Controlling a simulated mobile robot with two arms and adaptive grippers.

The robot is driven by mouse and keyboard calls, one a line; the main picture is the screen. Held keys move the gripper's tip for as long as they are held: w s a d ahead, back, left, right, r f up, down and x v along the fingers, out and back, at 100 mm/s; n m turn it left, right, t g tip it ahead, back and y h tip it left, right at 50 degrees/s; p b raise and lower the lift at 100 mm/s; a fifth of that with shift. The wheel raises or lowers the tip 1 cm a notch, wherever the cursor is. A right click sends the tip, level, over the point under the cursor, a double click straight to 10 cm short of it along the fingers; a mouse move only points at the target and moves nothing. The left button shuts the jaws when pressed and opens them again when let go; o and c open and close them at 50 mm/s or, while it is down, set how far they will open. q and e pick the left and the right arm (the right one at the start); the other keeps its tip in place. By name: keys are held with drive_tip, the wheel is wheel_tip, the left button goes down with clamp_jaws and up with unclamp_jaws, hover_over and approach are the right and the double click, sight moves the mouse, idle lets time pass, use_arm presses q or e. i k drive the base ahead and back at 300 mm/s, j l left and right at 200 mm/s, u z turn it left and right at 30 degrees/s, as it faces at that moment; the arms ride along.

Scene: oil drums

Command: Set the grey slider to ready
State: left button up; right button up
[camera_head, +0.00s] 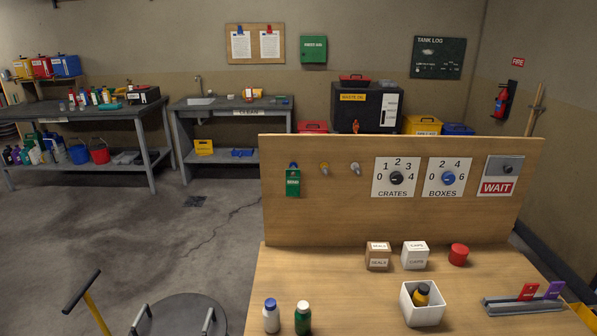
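The grey slider (507,169) sits at the top of a white panel at the right end of the upright wooden board. A dark knob shows on its grey face. Below it the panel's red label (496,188) reads "WAIT". No "ready" wording is legible there. Neither of my grippers is in view.
Left of the slider are a "BOXES" dial (448,178), a "CRATES" dial (396,178) and hooks, one with a green tag (293,183). On the table stand two bottles, small boxes, a red cylinder (458,254), a white bin (422,314) and a card rack (515,306).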

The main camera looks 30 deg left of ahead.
sight(507, 168)
drive_tip(key=i+l+u, duration=0.1)
drive_tip(key=i+l, duration=0.5)
drive_tip(key=l, duration=0.2)
drive_tip(key=i+l+u, duration=0.15)
drive_tip(key=i+l, duration=0.45)
drive_tip(key=l, duration=0.25)
drive_tip(key=u, duration=0.05)
